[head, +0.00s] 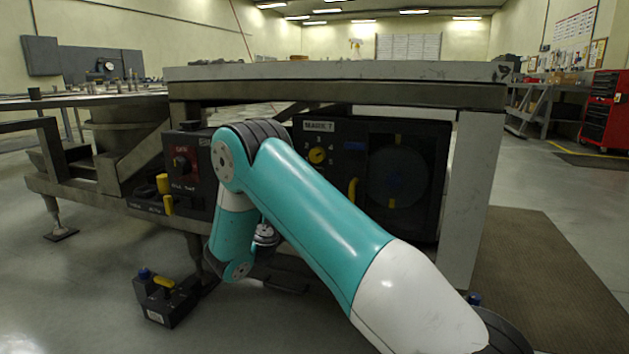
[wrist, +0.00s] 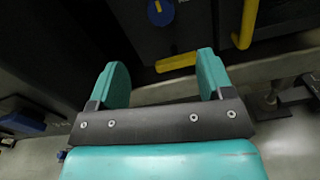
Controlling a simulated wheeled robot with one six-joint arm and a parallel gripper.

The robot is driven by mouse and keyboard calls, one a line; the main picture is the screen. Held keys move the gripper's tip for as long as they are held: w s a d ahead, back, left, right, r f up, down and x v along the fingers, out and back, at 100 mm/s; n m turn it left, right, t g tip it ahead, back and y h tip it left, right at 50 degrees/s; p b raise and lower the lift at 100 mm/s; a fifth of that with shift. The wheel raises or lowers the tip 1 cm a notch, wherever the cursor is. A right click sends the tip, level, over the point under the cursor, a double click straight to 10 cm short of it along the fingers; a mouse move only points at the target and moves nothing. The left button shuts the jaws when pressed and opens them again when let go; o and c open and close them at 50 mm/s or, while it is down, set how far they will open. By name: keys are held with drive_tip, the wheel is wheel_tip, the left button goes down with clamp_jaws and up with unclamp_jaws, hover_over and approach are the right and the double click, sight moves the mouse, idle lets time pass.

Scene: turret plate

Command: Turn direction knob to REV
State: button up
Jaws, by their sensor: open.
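No REV label is readable in either view, so I cannot tell for sure which control is the direction knob. In the wrist view a blue round knob (wrist: 160,12) with a yellow part sits on a dark panel at the top edge, partly cut off. My gripper (wrist: 161,62) is open and empty, its two teal fingers apart, below that knob in the picture. The head view shows a yellow knob (head: 317,155) on a numbered dial and a red control (head: 182,164) on the left panel. My arm hides part of the panels and my fingers there.
A yellow bar (wrist: 176,62) appears between the fingertips in the wrist view, with a yellow handle (wrist: 246,25) to its right. The heavy metal plate (head: 340,71) overhangs the panels. A dark box (head: 165,305) stands on the floor. Floor at the right is open.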

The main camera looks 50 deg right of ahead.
drive_tip(key=p+x, duration=0.3)
drive_tip(key=x, duration=0.9)
drive_tip(key=shift+d+f, duration=0.1)
drive_tip(key=shift+d, duration=0.25)
drive_tip(key=shift+w+d, duration=0.3)
drive_tip(key=shift+d, duration=0.2)
drive_tip(key=c, duration=0.9)
